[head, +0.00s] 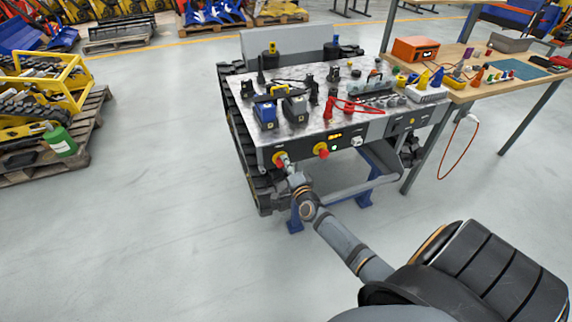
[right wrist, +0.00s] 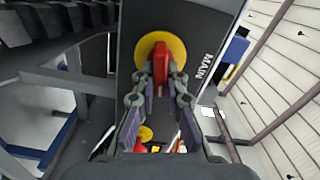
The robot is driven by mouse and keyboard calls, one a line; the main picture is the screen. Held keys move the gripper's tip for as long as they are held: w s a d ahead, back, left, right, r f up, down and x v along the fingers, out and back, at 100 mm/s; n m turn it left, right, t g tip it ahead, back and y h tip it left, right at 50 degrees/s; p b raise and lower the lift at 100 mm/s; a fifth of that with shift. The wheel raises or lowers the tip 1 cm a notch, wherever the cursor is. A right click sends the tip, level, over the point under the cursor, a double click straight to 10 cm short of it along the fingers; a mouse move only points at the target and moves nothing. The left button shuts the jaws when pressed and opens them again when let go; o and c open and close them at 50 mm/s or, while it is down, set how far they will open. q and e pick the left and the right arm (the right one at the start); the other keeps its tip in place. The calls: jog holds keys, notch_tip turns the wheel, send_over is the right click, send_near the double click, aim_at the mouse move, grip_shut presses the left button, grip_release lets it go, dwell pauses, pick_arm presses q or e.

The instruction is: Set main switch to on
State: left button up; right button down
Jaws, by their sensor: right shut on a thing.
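The main switch is a red handle on a yellow disc (right wrist: 177,46) on the carrier's dark front panel, with the word MAIN beside it in the right wrist view. In the head view the main switch (head: 279,158) is at the left end of the panel. My right gripper (right wrist: 162,78) is shut on the red handle, one finger on each side. In the head view my right gripper (head: 286,168) reaches the switch from below and hides part of it. In the right wrist view the handle's length points roughly along the lettering. My left gripper is not in view.
A second red knob on yellow (head: 321,150) sits right of the main switch, near a small lit display (head: 335,136). The tracked carrier (head: 240,128) bears batteries, red cables and tools on top. A workbench (head: 480,88) stands at right.

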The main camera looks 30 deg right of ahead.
jog(key=shift+f+m, duration=0.15)
jog(key=shift+m, duration=0.85)
jog(key=c, duration=1.4)
grip_release()
jog(key=v, duration=1.2)
